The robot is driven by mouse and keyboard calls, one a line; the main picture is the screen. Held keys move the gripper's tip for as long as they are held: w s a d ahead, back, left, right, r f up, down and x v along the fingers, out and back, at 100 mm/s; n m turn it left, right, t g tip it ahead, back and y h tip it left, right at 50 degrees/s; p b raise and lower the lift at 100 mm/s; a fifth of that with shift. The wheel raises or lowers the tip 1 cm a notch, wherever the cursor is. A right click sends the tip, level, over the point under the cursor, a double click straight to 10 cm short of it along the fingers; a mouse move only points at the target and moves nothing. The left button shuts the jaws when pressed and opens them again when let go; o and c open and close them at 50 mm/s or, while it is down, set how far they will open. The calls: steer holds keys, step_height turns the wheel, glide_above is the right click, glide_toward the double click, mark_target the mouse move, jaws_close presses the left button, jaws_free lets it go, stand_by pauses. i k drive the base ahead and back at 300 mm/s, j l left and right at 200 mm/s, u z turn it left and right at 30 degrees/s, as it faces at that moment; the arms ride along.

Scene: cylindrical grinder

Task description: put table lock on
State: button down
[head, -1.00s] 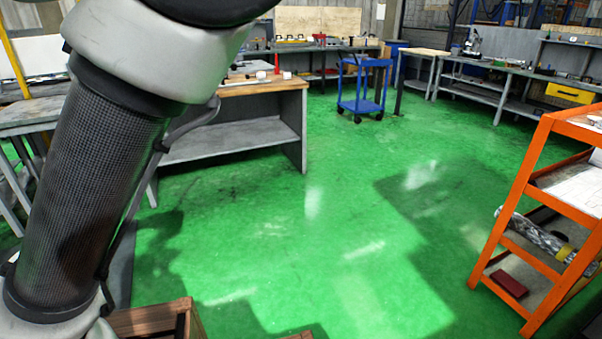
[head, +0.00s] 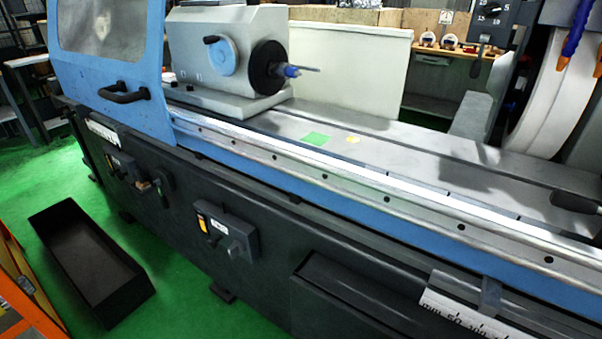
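The cylindrical grinder fills the head view, with its long grey table (head: 400,165) running from upper left to lower right. On its dark front panel is a box (head: 226,235) with a yellow mark, a small white label and a grey knob; the label is too small to read. Further left on the front is another cluster of controls (head: 130,172) with a handle-like part. I cannot tell which of these is the table lock or how it is set. My gripper and arm are not in view.
A blue door with a black handle (head: 122,96) stands at the left. The workhead (head: 225,50) sits on the table; the grinding wheel (head: 553,95) is at right. A black open bin (head: 88,262) and an orange rack (head: 22,290) stand on the green floor at lower left.

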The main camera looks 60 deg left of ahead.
mark_target(162, 196)
steer(key=u, duration=2.55)
steer(key=i+l+u, duration=0.1)
steer(key=u, duration=0.5)
steer(key=i+j+z, duration=0.45)
steer(key=j, duration=0.25)
steer(key=i+j+z, duration=0.5)
steer(key=j, duration=0.35)
